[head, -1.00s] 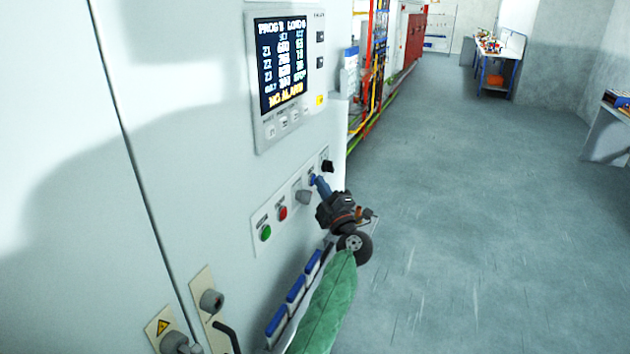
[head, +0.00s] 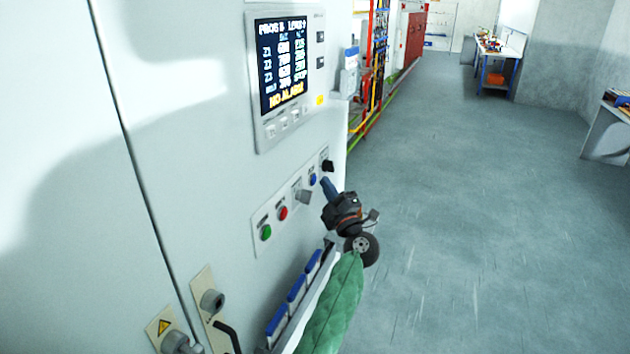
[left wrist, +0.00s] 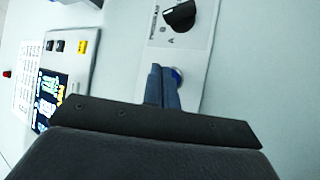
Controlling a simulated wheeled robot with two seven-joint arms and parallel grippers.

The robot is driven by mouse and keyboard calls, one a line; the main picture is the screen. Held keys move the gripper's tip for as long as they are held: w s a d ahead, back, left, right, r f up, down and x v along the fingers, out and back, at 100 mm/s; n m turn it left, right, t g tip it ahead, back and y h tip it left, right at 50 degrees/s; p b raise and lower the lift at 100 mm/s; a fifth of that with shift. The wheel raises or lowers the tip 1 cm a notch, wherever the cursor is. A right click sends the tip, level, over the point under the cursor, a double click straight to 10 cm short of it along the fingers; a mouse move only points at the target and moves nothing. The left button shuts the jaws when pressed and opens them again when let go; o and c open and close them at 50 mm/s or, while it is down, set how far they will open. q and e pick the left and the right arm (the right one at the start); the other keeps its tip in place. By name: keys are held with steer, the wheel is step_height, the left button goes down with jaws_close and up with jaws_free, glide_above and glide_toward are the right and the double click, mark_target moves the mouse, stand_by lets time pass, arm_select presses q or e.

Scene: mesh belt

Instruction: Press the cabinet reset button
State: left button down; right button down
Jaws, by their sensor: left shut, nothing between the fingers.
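A blue button (head: 312,179) sits on the control strip of the white cabinet (head: 190,120); its label is too small to read. I take it for the reset button. My left gripper (head: 326,186) is shut and empty, with its blue fingers just to the right of the blue button and a small gap showing. In the left wrist view the shut fingers (left wrist: 162,90) point at the strip, and the button (left wrist: 178,76) shows partly behind them. My right gripper is not in view.
The strip also has a black knob (head: 327,166), a grey switch (head: 303,196), a red button (head: 282,213) and a green button (head: 265,232). Above is a display panel (head: 285,75) reading NO ALARM. Blue-topped parts (head: 297,289) are below. The floor to the right is clear.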

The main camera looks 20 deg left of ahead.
arm_select(q)
steer(key=d, duration=0.5)
steer(key=shift+s, duration=0.1)
stand_by(0.4)
stand_by(0.5)
